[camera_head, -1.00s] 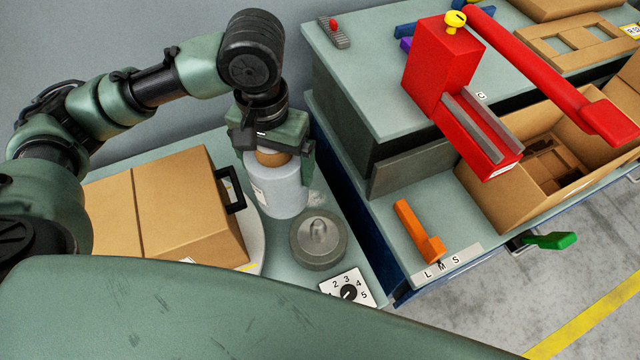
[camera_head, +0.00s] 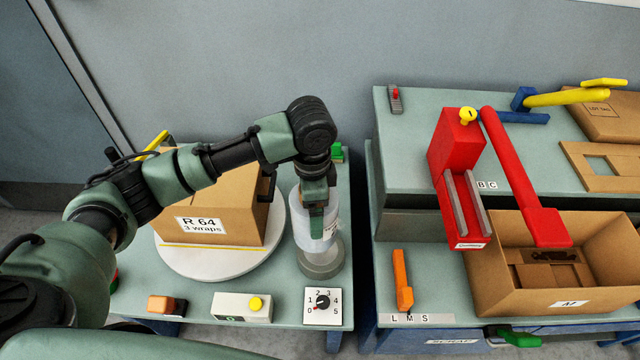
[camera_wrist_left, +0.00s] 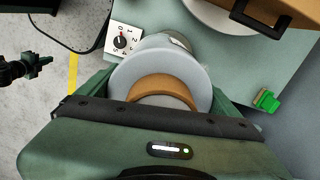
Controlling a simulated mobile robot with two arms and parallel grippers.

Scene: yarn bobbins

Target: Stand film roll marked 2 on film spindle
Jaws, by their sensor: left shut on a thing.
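My left gripper (camera_head: 316,205) is shut on a pale grey film roll (camera_head: 303,228) with a brown core, held upright. In the left wrist view the roll (camera_wrist_left: 135,72) sits between the fingers, its top end facing the camera. A label shows on its right side, but I cannot read a number. The film spindle's round grey base (camera_head: 320,264) shows directly below the roll. Its centre post is hidden by the roll. I cannot tell whether the roll rests on the base or hangs just above it. My right gripper is not in view.
A white turntable (camera_head: 220,264) with a carton (camera_head: 210,205) marked R 64 stands close left of the spindle. A second bench with a red press (camera_head: 455,150) and open carton (camera_head: 540,292) is at right.

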